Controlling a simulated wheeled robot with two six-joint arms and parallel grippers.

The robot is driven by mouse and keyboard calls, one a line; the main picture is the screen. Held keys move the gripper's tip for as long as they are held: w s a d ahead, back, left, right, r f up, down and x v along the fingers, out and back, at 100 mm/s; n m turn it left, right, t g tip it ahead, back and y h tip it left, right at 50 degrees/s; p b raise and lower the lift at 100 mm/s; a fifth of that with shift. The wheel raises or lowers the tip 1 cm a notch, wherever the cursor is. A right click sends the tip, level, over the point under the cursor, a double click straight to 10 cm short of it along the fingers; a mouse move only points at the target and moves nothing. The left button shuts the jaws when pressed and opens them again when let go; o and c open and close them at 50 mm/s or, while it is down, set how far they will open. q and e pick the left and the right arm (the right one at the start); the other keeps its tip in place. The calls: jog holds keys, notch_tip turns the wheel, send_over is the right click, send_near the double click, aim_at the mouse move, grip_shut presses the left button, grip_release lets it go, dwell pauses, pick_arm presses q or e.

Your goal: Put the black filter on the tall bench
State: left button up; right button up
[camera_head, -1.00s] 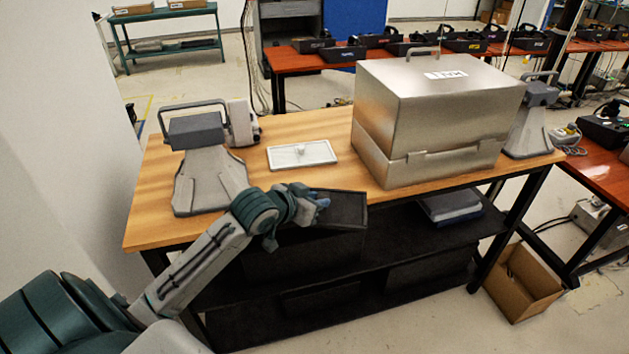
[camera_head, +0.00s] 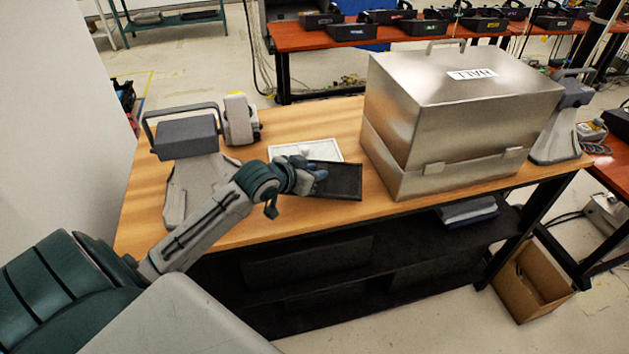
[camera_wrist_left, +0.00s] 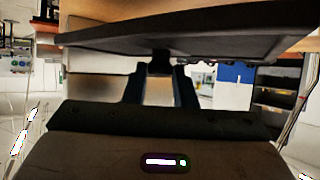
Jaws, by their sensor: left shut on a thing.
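My left gripper (camera_head: 318,174) is shut on the black filter (camera_head: 340,181), a flat dark rectangular panel with a raised rim. It holds the filter over the front part of the wooden-topped bench (camera_head: 270,229), beside the metal box. I cannot tell whether the filter touches the bench top. In the left wrist view the filter (camera_wrist_left: 200,42) spans the top of the picture, and the gripper's fingers (camera_wrist_left: 160,85) reach up to its near edge. My right gripper is not in view.
A large metal box (camera_head: 445,125) marked HALL stands right of the filter. A white framed panel (camera_head: 300,150) lies just behind it. A grey handled device (camera_head: 190,150) and a small white-yellow device (camera_head: 241,120) stand at left. A cardboard box (camera_head: 530,285) is on the floor.

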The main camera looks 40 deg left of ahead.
pick_arm(q)
jog(key=f, duration=0.3)
jog(key=shift+w+a+f+p, duration=0.1)
jog(key=shift+w+f+p, duration=0.15)
jog(key=shift+p, duration=0.15)
jog(key=shift+f, duration=0.65)
jog(key=shift+s, duration=0.1)
jog(key=o, duration=0.9)
jog(key=shift+f, duration=0.15)
jog(key=shift+o, duration=0.5)
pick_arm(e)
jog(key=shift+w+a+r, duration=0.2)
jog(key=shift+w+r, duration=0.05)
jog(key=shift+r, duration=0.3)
